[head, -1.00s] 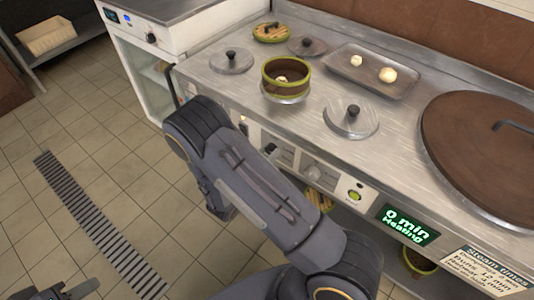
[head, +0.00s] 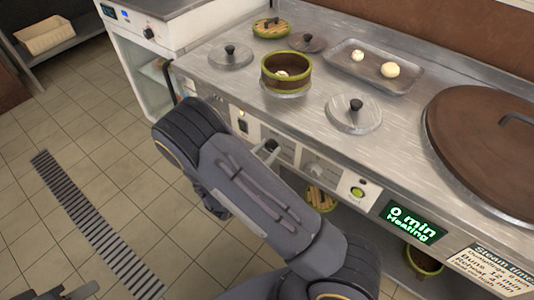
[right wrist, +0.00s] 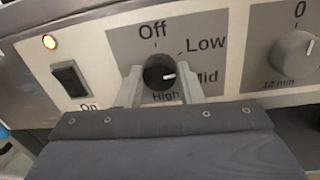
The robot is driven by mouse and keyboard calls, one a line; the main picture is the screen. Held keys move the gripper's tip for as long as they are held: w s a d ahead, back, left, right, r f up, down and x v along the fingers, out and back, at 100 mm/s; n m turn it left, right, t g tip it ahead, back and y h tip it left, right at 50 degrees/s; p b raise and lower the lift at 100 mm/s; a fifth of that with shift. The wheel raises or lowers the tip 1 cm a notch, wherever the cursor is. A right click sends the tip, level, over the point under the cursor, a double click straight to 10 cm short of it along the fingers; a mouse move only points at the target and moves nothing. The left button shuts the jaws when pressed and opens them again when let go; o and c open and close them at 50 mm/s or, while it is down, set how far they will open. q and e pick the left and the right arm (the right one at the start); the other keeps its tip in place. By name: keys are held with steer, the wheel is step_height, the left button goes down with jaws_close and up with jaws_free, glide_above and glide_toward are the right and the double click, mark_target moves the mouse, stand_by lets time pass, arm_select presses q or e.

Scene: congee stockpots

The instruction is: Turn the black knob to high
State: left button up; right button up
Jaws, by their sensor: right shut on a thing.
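The black knob (right wrist: 158,72) sits on a grey panel marked Off, Low, Mid and High in the right wrist view. Its white mark points right, roughly toward Mid. My right gripper (right wrist: 160,88) has one finger on each side of the knob and is shut on it. In the head view the right gripper (head: 268,149) is at the stove's front panel, and my arm hides part of that panel. My left gripper (head: 68,291) shows only partly at the lower left corner, away from the stove; its jaws are unclear.
A green display (head: 411,224) reads 0 min Heating. A steamer basket (head: 287,72) and lids stand on the steel top.

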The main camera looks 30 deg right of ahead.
steer(key=m+b, duration=0.2)
steer(key=m, duration=0.1)
steer(key=m+b, duration=0.1)
steer(key=shift+f+m, duration=0.25)
steer(key=shift+m, duration=0.15)
steer(key=m+b, duration=0.2)
steer(key=m, duration=0.1)
steer(key=m+b, duration=0.2)
steer(key=shift+f+m+g+h, duration=0.1)
steer(key=shift+m+g+h, duration=0.3)
steer(key=m+b, duration=0.4)
steer(key=m, duration=0.1)
steer(key=shift+m+b, duration=0.3)
steer(key=shift+m+g+b, duration=0.3)
steer(key=shift+m+b, duration=1.15)
steer(key=shift+m, duration=0.45)
steer(key=o, duration=1)
steer(key=shift+r, duration=0.2)
steer(key=shift+c, duration=0.2)
steer(key=shift+a, duration=0.1)
